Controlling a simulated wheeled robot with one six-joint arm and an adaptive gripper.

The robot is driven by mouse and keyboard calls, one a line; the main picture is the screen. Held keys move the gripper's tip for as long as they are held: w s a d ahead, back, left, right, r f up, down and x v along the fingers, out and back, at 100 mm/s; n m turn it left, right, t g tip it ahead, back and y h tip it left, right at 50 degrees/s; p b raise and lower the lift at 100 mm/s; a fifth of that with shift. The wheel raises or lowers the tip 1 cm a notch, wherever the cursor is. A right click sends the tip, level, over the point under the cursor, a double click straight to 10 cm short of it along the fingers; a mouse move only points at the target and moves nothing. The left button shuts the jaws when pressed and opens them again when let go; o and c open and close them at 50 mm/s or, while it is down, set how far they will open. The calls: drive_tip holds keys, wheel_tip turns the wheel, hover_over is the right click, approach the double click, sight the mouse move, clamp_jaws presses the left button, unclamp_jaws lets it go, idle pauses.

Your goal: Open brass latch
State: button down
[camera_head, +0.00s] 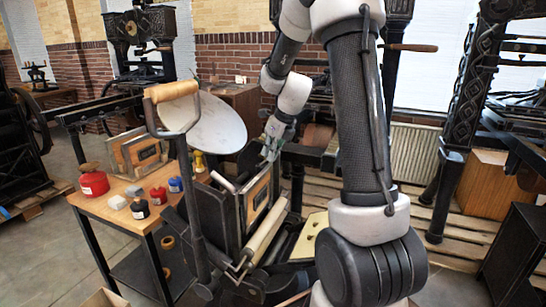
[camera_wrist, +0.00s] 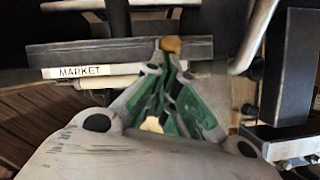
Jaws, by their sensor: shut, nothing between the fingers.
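My gripper (camera_wrist: 168,62) is shut, its green-padded fingers meeting at the tips. A small brass-coloured piece (camera_wrist: 171,44), which looks like the brass latch, shows right at the fingertips in the wrist view. I cannot tell whether the tips touch it or are just in front of it. It lies against a dark bar (camera_wrist: 110,52) with a white label reading MARKET (camera_wrist: 88,71). In the head view my gripper (camera_head: 268,156) is beside the wooden frame (camera_head: 257,197) of the hand press. I cannot make out the latch in the head view.
A wooden-handled lever (camera_head: 172,91) and a round pale disc (camera_head: 216,124) stand left of my gripper. A table (camera_head: 101,184) holds a red can (camera_head: 93,181) and several ink bottles. A pale curved bar (camera_wrist: 255,38) and dark block (camera_wrist: 287,70) are close on the right.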

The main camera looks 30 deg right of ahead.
drive_tip(key=shift+w+a+r, duration=0.4)
drive_tip(key=shift+w+a, duration=0.05)
drive_tip(key=shift+w, duration=0.1)
drive_tip(key=shift+r, duration=0.15)
idle(1.0)
drive_tip(key=shift+r, duration=0.65)
